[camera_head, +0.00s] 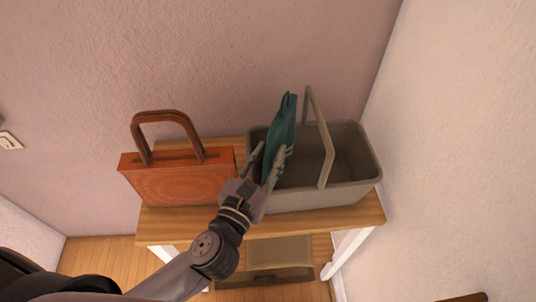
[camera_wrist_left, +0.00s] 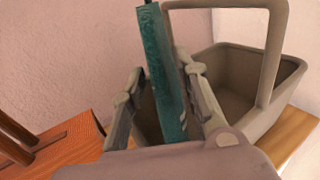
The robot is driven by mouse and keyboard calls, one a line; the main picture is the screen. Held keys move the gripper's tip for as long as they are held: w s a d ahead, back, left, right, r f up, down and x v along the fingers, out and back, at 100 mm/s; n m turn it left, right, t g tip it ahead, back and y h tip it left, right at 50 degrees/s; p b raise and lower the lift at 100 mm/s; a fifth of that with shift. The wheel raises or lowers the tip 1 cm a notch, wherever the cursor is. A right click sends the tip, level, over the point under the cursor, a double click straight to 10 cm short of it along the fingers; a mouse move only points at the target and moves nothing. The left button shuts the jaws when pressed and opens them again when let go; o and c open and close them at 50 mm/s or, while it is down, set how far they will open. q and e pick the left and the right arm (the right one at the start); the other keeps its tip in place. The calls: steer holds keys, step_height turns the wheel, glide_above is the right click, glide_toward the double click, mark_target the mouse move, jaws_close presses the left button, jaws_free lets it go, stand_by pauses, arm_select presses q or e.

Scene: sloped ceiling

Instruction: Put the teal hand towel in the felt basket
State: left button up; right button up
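The teal hand towel (camera_head: 282,130) stands upright, folded narrow, in the left part of the grey felt basket (camera_head: 352,193). Its top rises above the rim, and its lower end is inside the basket. My left gripper (camera_head: 266,160) is at the basket's near left side, with its fingers parted around the towel. In the left wrist view the towel (camera_wrist_left: 164,70) stands between the fingers (camera_wrist_left: 160,85), with a gap on its left; contact on its right cannot be told. The basket (camera_wrist_left: 283,85) is behind and to the right. My right gripper is not in view.
The basket's arched handle (camera_head: 322,140) stands up right of the towel. An orange-brown handbag (camera_head: 180,182) stands left on the wooden table (camera_head: 190,222). Walls close in behind and to the right. A brown box-like thing (camera_head: 270,258) lies below the table.

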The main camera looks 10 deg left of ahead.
arm_select(q)
steer(key=o, duration=0.4)
steer(key=shift+s, duration=0.1)
steer(key=s, duration=0.4)
steer(key=s+a, duration=0.1)
steer(key=s, duration=0.2)
steer(key=s+a, duration=0.1)
steer(key=s, duration=0.3)
steer(key=shift+s+a, duration=0.15)
steer(key=shift+s, duration=0.2)
stand_by(0.4)
